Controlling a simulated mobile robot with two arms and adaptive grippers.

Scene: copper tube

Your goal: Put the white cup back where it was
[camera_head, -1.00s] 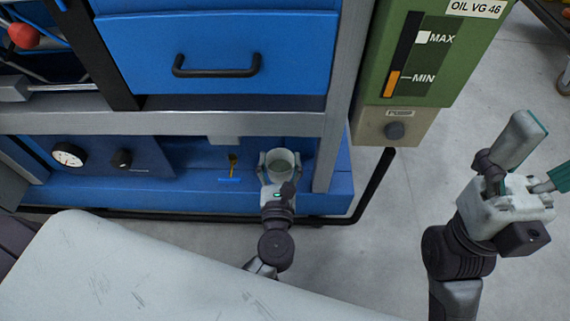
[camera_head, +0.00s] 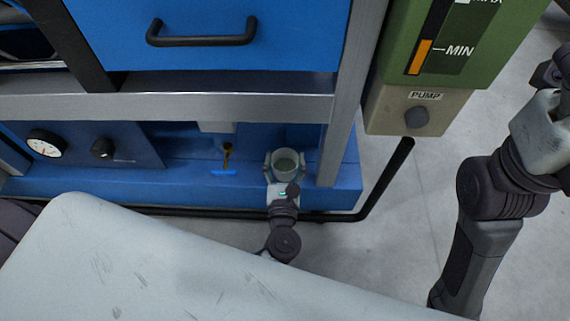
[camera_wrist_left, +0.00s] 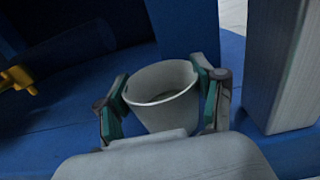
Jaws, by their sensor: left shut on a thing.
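The white cup (camera_head: 289,163) stands upright on or just above the blue ledge of the machine, to the right of the small tap. My left gripper (camera_head: 287,171) is shut around the cup, one finger on each side. In the left wrist view the cup (camera_wrist_left: 162,94) sits between the green-padded fingers of my left gripper (camera_wrist_left: 160,108). Some greyish content or the shaded bottom shows inside it. I cannot tell if its base touches the ledge. My right arm shows at the right edge of the head view, but its fingers are outside the frame.
A grey post (camera_head: 338,120) stands close on the right. A gauge (camera_head: 45,143) and knob are farther left. A pale surface (camera_head: 190,270) fills the foreground.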

